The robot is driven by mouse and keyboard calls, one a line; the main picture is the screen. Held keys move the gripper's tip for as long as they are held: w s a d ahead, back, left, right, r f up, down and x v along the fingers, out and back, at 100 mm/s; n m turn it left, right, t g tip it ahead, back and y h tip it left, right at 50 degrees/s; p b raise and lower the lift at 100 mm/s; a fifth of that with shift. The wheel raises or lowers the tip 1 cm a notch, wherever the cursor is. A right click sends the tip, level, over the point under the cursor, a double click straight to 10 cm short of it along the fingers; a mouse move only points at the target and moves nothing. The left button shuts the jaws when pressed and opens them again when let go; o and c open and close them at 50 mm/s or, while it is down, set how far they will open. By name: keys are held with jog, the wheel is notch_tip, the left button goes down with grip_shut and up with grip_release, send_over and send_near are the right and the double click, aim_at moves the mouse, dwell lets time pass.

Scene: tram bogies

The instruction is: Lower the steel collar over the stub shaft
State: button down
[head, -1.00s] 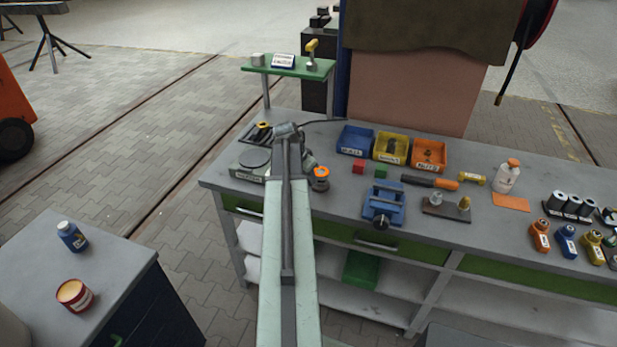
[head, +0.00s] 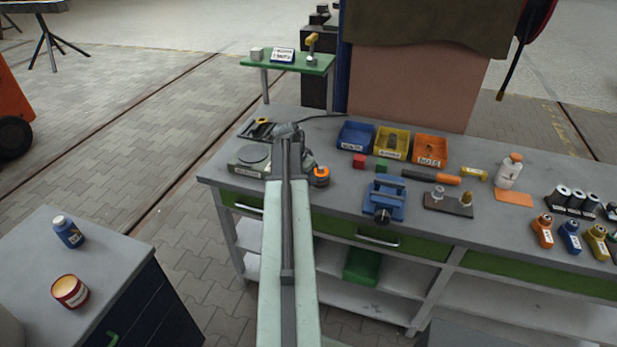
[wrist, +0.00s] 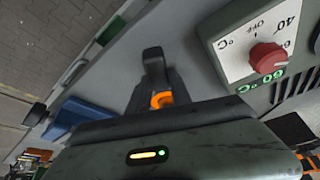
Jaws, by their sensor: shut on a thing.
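My gripper (head: 308,165) is low over the left part of the bench, largely hidden behind my arm in the head view. In the wrist view it (wrist: 156,88) shows one dark finger, with a curved orange part (wrist: 162,100) close by it. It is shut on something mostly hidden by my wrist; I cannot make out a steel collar. A dark round thing with an orange top (head: 321,174) is right beside the gripper; I cannot tell whether they touch. A dark board (head: 447,205) carries a steel-coloured upright piece (head: 438,191) and a brass one. I cannot tell which piece is the stub shaft.
A heater (head: 250,169) with a round plate is just left of the gripper; its red knob (wrist: 267,58) shows in the wrist view. A blue vise (head: 384,200), blue bin (head: 355,136), yellow bin (head: 391,143) and orange bin (head: 430,150) stand to the right. A raised green shelf (head: 290,63) is behind.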

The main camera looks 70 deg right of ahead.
jog(key=shift+f+b, duration=0.3)
jog(key=shift+f, duration=0.1)
jog(key=c, duration=1.1)
grip_release()
jog(key=p+v, duration=0.7)
jog(key=v, duration=0.1)
jog(key=shift+a+r+p, duration=0.1)
jog(key=shift+p, duration=0.2)
